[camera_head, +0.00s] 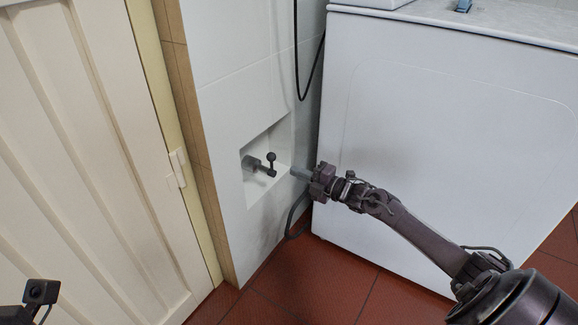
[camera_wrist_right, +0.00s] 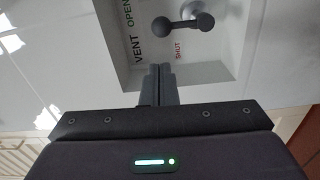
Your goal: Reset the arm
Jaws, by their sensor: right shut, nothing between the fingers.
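My right arm reaches in from the lower right in the head view. Its gripper (camera_head: 298,173) is shut and empty, just right of a wall recess (camera_head: 257,192). In the right wrist view the two fingers (camera_wrist_right: 158,84) are together, pointing at the recess. A dark valve (camera_head: 262,165) with a ball-ended lever is in the recess. The valve also shows in the right wrist view (camera_wrist_right: 183,27), beyond the fingertips and apart from them. Of my left arm, only a small dark part may show at the lower left corner; the left gripper is not visible.
A white washing machine (camera_head: 440,130) stands right behind my right arm. A cream door (camera_head: 90,150) with a handle plate fills the left. A black hose (camera_head: 297,50) hangs by the wall. The red tile floor (camera_head: 310,285) is clear in front. Labels VENT, OPEN and SHUT are beside the valve.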

